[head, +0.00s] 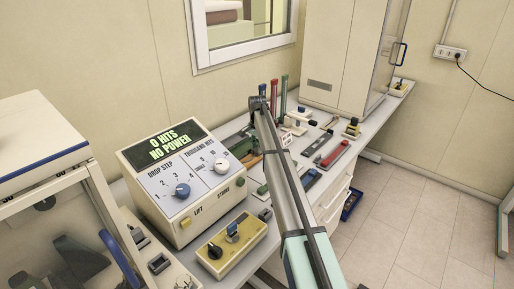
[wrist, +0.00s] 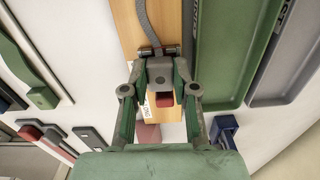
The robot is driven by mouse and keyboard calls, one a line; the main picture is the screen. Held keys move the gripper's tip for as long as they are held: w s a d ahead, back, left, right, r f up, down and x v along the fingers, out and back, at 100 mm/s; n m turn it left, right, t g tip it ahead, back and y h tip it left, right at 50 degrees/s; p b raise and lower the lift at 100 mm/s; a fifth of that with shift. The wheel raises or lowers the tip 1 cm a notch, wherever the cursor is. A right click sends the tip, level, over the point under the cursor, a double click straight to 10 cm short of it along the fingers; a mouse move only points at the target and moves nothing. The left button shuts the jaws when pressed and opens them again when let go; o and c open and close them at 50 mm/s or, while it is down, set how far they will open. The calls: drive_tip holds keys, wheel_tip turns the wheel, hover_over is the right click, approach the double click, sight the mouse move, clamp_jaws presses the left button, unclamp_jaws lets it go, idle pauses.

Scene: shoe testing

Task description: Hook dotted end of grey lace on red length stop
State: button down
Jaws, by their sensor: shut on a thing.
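In the wrist view my gripper (wrist: 160,60) is shut on the end of the grey lace (wrist: 144,20), over a light wooden board (wrist: 128,18). The lace runs from the jaws to the top edge of the picture. The dots on its end are hidden by the fingers. A small red block (wrist: 165,99) shows between the fingers, just below the tips; I cannot tell whether it is the length stop or whether the lace touches it. In the head view my gripper (head: 258,103) is small at the far end of my arm, and the lace cannot be made out.
Green (wrist: 232,50) and grey (wrist: 283,70) trays lie right of the board. A green-ended bar (wrist: 43,97) and a red-topped piece (wrist: 45,140) lie to its left. In the head view a control box (head: 185,180) stands left of my arm, and a red post (head: 284,95) stands behind.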

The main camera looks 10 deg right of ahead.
drive_tip(key=c, duration=0.8)
unclamp_jaws()
wheel_tip(320, 180, up, 12)
drive_tip(key=shift+f, duration=0.1)
